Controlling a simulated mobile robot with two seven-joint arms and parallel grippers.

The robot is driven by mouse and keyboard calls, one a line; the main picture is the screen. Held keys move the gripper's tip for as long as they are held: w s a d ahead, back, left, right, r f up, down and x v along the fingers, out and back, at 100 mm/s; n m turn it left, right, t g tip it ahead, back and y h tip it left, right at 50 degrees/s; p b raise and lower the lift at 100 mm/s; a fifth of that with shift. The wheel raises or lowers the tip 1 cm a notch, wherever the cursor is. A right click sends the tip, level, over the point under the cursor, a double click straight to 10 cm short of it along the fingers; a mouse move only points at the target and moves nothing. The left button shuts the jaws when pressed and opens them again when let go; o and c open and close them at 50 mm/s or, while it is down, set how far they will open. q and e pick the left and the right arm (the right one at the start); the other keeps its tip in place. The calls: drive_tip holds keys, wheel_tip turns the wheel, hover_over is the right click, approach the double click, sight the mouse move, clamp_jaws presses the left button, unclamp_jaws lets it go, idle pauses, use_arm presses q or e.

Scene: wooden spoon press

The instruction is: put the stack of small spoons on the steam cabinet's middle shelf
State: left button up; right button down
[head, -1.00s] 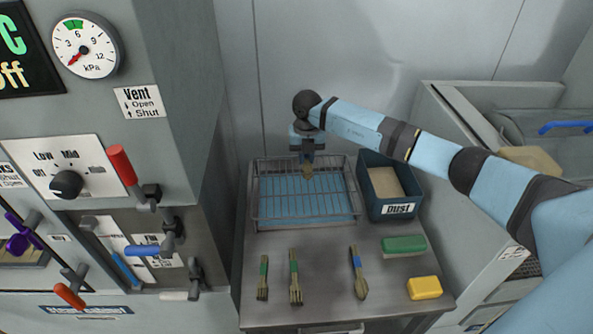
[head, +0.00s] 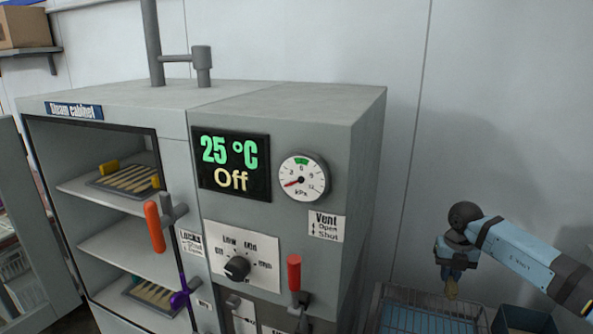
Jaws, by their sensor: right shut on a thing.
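The steam cabinet (head: 275,105) fills the left and middle of the head view. Its front shows three levels inside; I cannot tell whether a clear door covers them. The middle shelf (head: 115,245) looks bare. The top shelf holds a tray of pale wooden pieces (head: 128,180) with yellow blocks at its edges, and the bottom level holds a similar tray (head: 152,296). My right gripper (head: 453,272) points down at the right, shut on a small tan wooden bundle (head: 451,289), which seems to be the small spoon stack. The gripper hides part of it. My left gripper is out of view.
A wire basket with a blue bottom (head: 420,322) lies below my right gripper, with a dark bin (head: 525,320) beside it. Orange (head: 155,227), purple (head: 179,300) and red (head: 294,272) handles stick out from the cabinet front. The cabinet's right side wall stands between gripper and shelves.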

drive_tip(key=s+a+m, duration=0.9)
drive_tip(key=m, duration=0.7)
drive_tip(key=s+a+m, duration=1)
drive_tip(key=m, duration=0.6)
drive_tip(key=shift+a, duration=0.3)
drive_tip(key=shift+w, duration=0.15)
drive_tip(key=shift+d, duration=0.1)
